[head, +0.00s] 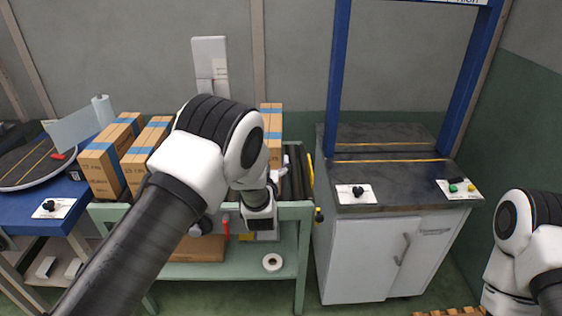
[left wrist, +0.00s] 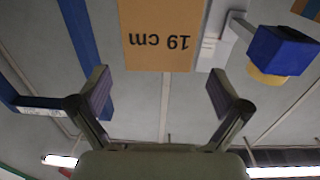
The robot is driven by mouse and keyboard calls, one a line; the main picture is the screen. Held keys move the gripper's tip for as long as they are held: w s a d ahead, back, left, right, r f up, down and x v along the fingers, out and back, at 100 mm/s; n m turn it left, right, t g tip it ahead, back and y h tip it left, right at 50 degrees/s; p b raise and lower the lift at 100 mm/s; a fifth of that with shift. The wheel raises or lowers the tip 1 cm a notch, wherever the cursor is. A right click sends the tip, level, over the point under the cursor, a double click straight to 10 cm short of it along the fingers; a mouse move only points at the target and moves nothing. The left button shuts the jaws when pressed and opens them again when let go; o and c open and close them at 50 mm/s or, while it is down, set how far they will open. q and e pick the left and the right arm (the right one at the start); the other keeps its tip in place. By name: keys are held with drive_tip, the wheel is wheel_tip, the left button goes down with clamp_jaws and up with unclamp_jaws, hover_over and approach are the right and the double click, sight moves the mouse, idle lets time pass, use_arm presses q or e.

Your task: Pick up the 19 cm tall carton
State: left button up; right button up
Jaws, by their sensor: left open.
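In the left wrist view, a brown cardboard carton (left wrist: 160,22) carries the printed label "19 cm", seen upside down. It fills the top middle of that view and is cut off by the top edge. My left gripper (left wrist: 158,88) is open and empty. Its two fingers lie either side of the carton's line, apart from it. In the head view, a carton with a blue tape strip (head: 272,122) stands partly behind my left arm; its label is hidden, so I cannot tell whether it is the same one. My left fingers are hidden there. My right gripper is out of view.
More taped cartons (head: 101,165) stand left on the green-framed roller table (head: 290,212). A white cabinet with a dark top (head: 390,188) and blue frame (head: 338,70) stands right. A blue table (head: 75,212) with a round turntable stands at far left. A tape roll (head: 272,262) lies on the lower shelf.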

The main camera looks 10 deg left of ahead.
use_arm(q)
drive_tip(key=p+x, duration=0.1)
drive_tip(key=x, duration=0.8)
drive_tip(key=shift+f+p, duration=0.3)
drive_tip(key=shift+f, duration=0.05)
drive_tip(key=shift+s+d+r, duration=0.1)
drive_tip(key=shift+s+d, duration=0.05)
drive_tip(key=shift+c, duration=0.4)
drive_tip(key=c, duration=1.6)
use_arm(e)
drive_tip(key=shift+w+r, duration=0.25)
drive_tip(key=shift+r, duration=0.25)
